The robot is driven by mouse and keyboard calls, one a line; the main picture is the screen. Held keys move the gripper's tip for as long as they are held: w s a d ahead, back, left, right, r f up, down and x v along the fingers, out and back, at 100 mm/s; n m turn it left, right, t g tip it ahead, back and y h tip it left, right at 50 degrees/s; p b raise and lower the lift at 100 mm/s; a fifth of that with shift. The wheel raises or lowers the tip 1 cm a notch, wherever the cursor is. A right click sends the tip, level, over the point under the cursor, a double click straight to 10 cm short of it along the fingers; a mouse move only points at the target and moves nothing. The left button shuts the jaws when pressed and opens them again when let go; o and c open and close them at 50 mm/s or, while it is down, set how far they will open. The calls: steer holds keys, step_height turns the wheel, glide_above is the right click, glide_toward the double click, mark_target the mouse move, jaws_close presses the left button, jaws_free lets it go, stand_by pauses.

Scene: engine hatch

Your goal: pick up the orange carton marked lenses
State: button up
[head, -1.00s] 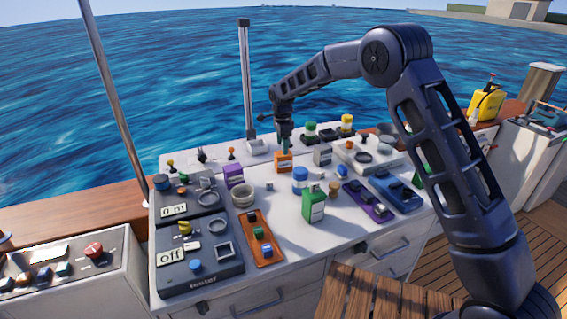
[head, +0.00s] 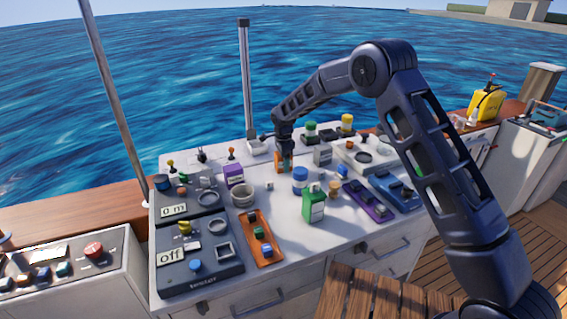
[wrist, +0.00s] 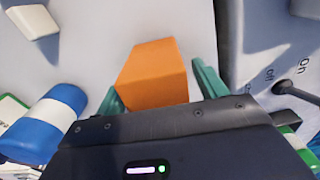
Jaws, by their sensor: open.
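The orange carton (head: 279,163) stands upright near the back middle of the white worktop. My gripper (head: 284,160) is lowered over it from above and partly hides it, so its marking cannot be read. In the wrist view the orange carton (wrist: 154,75) lies between the two green fingers of my gripper (wrist: 158,88). The fingers are open, one on each side. A small gap shows on the right; on the left I cannot tell whether the finger touches.
A green carton (head: 314,205) is nearer the front. Clear worktop lies in front left of the orange carton.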

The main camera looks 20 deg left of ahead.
steer(key=c, duration=1.1)
steer(key=shift+r, duration=0.15)
